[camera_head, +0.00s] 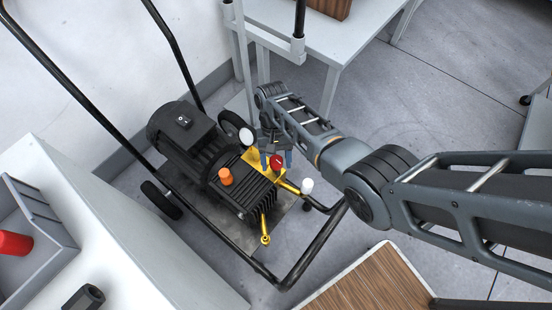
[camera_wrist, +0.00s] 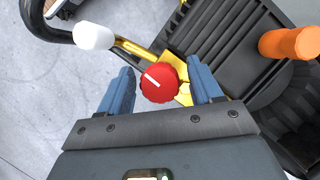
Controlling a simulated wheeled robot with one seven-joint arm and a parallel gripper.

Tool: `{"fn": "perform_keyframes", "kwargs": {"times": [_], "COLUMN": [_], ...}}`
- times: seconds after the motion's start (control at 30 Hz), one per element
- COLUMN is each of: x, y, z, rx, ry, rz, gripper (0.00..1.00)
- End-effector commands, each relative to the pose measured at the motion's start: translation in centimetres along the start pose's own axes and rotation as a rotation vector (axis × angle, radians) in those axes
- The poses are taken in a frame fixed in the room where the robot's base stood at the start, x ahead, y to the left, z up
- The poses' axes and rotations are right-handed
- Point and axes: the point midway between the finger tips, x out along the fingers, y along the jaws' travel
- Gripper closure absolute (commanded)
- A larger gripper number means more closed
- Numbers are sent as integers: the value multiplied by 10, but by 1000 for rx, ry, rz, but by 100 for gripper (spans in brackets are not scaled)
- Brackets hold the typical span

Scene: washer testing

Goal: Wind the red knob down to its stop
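The red knob (camera_wrist: 158,82) with a white mark line sits on the yellow fitting of the pressure washer pump. It also shows in the head view (camera_head: 277,161), close to my gripper's fingers. My gripper (camera_wrist: 163,92) is open, with its two blue fingers on either side of the knob. A gap shows between each finger and the knob in the wrist view. In the head view my gripper (camera_head: 276,158) points down over the pump. The white mark runs slantwise across the knob's top. I cannot tell how far the knob is wound.
An orange cap (camera_head: 225,176) stands on the pump beside the knob. A white-ended handle (camera_head: 307,185) and a white ball (camera_head: 246,136) are near my gripper. The black cart frame (camera_head: 310,255) surrounds the washer. A wooden-topped surface (camera_head: 370,280) lies in front.

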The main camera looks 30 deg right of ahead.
Motion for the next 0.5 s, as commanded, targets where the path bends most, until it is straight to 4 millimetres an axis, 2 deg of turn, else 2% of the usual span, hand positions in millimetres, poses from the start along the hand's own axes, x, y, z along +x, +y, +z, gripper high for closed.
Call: {"fn": "perform_keyframes", "kwargs": {"times": [0.3,0.5], "x": [-4,-31], "y": [0,0], "z": [-1,-1], "rx": [2,2], "ry": [4,6], "rz": [-1,-2], "gripper": [31,31]}}
